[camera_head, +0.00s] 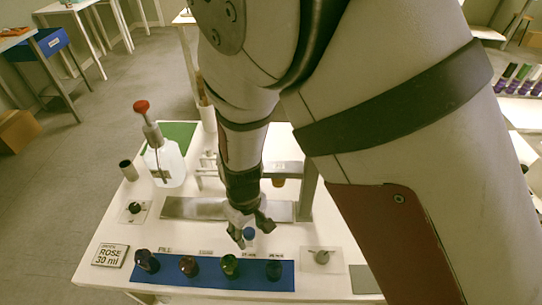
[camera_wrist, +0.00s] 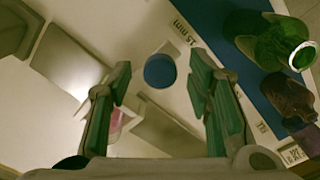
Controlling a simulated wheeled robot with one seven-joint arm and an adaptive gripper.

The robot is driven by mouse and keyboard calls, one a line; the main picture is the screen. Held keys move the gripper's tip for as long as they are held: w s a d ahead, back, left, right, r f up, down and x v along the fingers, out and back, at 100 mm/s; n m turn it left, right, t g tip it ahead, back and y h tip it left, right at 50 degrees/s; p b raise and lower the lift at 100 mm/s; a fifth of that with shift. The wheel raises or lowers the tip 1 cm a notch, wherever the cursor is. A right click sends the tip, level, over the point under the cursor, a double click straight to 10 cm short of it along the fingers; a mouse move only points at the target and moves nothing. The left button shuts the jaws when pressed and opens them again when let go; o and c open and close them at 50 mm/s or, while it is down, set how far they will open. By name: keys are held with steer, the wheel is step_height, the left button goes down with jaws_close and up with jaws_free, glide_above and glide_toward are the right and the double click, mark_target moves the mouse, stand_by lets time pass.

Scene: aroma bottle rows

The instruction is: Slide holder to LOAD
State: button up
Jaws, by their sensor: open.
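My gripper (camera_head: 252,229) points down over the front middle of the white table, its fingers apart. In the wrist view a round blue knob (camera_wrist: 159,71) shows in the gap between the open fingers, with nothing gripped. The same blue knob (camera_head: 249,234) shows just under the fingers in the head view. I cannot tell whether a finger touches it. A flat metal plate or rail (camera_head: 185,208) lies behind it, partly hidden by my arm. I cannot make out a distinct holder body or a readable LOAD mark.
A blue mat (camera_head: 210,274) with several dark bottles (camera_head: 147,261) lies along the front edge. A ROSE 30 ml sign (camera_head: 110,255) stands front left. A metal post (camera_head: 307,190) rises to the right of the plate. A clear jug with a red-topped pump (camera_head: 163,165) stands back left.

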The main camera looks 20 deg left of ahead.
steer(key=shift+c, duration=0.2)
jaws_close()
steer(key=s+a, duration=0.1)
steer(key=a, duration=0.2)
steer(key=a+p, duration=0.1)
steer(key=a, duration=0.3)
steer(key=s+a, duration=0.1)
steer(key=a, duration=0.2)
steer(key=shift+s+a+p, duration=0.3)
steer(key=shift+a, duration=0.1)
steer(key=shift+o, duration=0.2)
jaws_free()
step_height(320, 180, up, 12)
steer(key=shift+d, duration=0.1)
